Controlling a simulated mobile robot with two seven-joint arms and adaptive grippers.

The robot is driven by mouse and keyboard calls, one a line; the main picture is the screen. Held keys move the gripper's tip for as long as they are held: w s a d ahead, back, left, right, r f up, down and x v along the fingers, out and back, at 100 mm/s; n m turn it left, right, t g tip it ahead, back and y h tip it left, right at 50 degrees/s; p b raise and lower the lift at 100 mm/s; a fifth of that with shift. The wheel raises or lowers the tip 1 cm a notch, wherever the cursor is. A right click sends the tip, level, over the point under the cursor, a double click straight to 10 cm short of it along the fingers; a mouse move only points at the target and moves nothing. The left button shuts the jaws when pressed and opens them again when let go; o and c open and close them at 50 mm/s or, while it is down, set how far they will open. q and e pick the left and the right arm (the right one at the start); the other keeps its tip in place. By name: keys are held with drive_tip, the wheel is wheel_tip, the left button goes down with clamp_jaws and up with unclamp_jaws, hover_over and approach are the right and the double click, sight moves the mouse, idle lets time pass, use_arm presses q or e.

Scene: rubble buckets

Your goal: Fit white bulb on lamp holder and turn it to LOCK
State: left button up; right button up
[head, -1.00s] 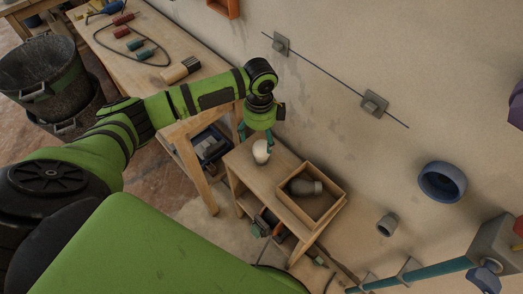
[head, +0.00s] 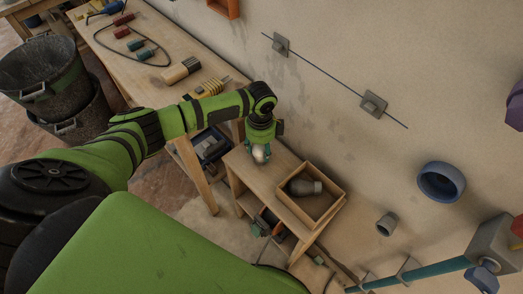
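The white bulb (head: 260,156) is at the small wooden table's left end, partly covered by my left gripper (head: 259,154). The gripper points down, with its teal fingers around the bulb. I cannot tell whether they press on it or whether the bulb still touches the table. A grey cup-like fitting (head: 386,224) sticks out from the wall on the right; it may be the lamp holder, but no LOCK mark is readable. My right gripper is not in view.
An open wooden box (head: 325,208) with a dark grey bulb-shaped thing (head: 304,187) stands on the small table (head: 266,178), right of the gripper. A long workbench (head: 150,78) and black buckets (head: 42,75) are left.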

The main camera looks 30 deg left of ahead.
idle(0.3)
use_arm(q)
wheel_tip(320, 180, up, 10)
drive_tip(key=shift+f, duration=0.1)
idle(0.4)
idle(0.8)
